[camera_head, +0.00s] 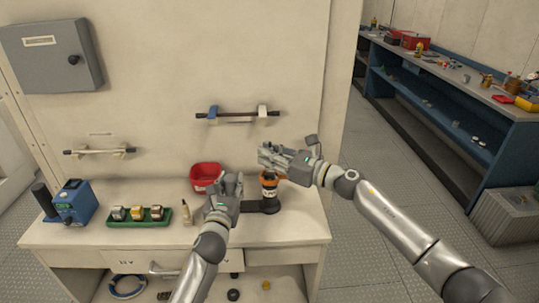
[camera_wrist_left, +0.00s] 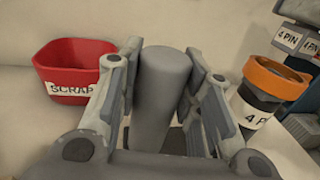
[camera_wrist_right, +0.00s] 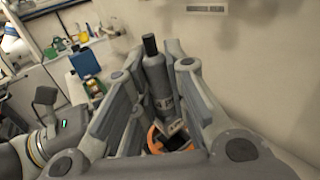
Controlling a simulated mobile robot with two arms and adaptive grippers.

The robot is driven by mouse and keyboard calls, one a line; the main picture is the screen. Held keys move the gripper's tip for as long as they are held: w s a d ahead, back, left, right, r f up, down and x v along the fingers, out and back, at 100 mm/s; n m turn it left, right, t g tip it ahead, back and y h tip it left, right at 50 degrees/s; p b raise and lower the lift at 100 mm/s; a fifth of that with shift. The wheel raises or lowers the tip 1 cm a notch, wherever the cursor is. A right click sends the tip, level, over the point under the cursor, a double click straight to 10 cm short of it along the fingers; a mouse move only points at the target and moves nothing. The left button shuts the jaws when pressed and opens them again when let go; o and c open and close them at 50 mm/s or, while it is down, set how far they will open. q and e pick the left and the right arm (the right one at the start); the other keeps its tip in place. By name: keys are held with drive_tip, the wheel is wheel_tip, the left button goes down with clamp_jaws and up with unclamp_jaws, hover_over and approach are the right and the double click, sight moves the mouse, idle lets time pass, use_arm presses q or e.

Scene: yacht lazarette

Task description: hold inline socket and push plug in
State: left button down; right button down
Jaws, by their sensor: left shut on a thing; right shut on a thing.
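The inline socket, with an orange collar and a 4 PIN label, stands upright in the head view (camera_head: 269,183). It also shows at right in the left wrist view (camera_wrist_left: 277,80). My left gripper (camera_head: 228,182) is shut on a plain grey upright cylinder (camera_wrist_left: 163,85) just left of the socket. A dark low piece (camera_head: 262,207) runs between them. My right gripper (camera_head: 280,157) is shut on the grey plug (camera_wrist_right: 158,82), which has a dark end and a 4 PIN label. The plug is above the orange collar, apparently apart from it. The head view mostly hides it.
A red SCRAP bin (camera_head: 205,177) stands behind my left gripper. The bench front (camera_head: 290,228) is clear.

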sight(270, 171)
drive_tip(key=shift+f, duration=2.35)
idle(1.6)
drive_tip(key=c, duration=1.5)
unclamp_jaws()
drive_tip(key=shift+o, duration=0.8)
drive_tip(key=shift+s+f, duration=0.1)
drive_tip(key=shift+s, duration=0.1)
drive_tip(key=v, duration=1.2)
drive_tip(key=shift+r, duration=0.25)
use_arm(q)
drive_tip(key=c, duration=0.9)
unclamp_jaws()
